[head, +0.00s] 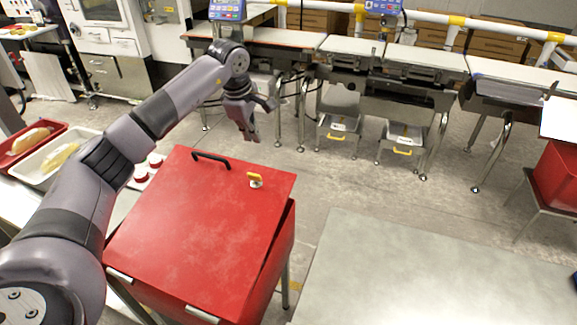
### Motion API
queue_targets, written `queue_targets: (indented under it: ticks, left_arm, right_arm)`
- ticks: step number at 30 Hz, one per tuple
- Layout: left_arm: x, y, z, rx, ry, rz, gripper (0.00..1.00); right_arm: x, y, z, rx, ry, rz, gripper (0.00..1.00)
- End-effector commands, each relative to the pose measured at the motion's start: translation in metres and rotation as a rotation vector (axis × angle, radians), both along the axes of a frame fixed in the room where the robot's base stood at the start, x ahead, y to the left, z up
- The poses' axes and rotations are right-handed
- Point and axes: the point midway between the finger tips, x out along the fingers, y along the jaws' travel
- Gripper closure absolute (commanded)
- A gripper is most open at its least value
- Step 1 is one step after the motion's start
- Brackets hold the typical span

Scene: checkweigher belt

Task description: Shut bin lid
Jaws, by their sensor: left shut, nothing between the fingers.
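The red bin (280,255) stands in the lower left of the head view. Its flat red lid (195,225) covers the top, with hinges at the near edge. A dark wedge along the right side widens toward the far end, so the lid looks slightly raised there. My right gripper is out of view.
A bare grey table (430,275) is at the lower right. A conveyor (355,47) runs across the back. Trays with bread (60,157) lie at the left. A red crate (558,175) is at the right edge. Open floor lies between bin and conveyor.

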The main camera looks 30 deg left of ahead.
Motion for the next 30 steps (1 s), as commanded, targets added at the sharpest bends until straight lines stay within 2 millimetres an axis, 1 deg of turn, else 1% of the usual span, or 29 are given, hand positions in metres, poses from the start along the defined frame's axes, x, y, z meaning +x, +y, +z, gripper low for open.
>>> queue_targets:
  ticks: [1, 2, 5, 7, 12, 18, 22, 27, 30]
  left_arm:
    - [-0.002, 0.007, 0.000, 0.023, 0.004, -0.005, 1.00]
    - [-0.002, 0.009, 0.000, 0.031, 0.007, -0.007, 1.00]
    - [-0.001, 0.010, -0.007, 0.035, 0.010, -0.010, 1.00]
    - [0.001, 0.010, -0.017, 0.034, 0.012, -0.008, 1.00]
    - [0.010, 0.010, -0.050, 0.032, 0.014, -0.009, 1.00]
    - [0.021, 0.010, -0.091, 0.029, 0.011, -0.008, 1.00]
    - [0.027, 0.011, -0.112, 0.029, 0.010, -0.007, 1.00]
    - [0.032, 0.012, -0.128, 0.030, 0.008, -0.007, 1.00]
    - [0.033, 0.012, -0.132, 0.031, 0.006, -0.008, 1.00]
  right_arm:
    - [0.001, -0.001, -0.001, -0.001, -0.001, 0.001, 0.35]
    - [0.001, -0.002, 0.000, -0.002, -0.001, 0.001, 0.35]
    - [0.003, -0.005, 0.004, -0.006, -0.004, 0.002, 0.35]
    - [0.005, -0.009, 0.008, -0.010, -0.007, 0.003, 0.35]
    - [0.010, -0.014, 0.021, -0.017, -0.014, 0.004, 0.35]
    - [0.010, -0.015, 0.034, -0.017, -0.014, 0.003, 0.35]
    - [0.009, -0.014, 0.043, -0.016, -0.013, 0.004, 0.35]
    - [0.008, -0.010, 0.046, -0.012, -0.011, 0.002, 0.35]
    - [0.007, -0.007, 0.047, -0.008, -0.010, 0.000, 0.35]
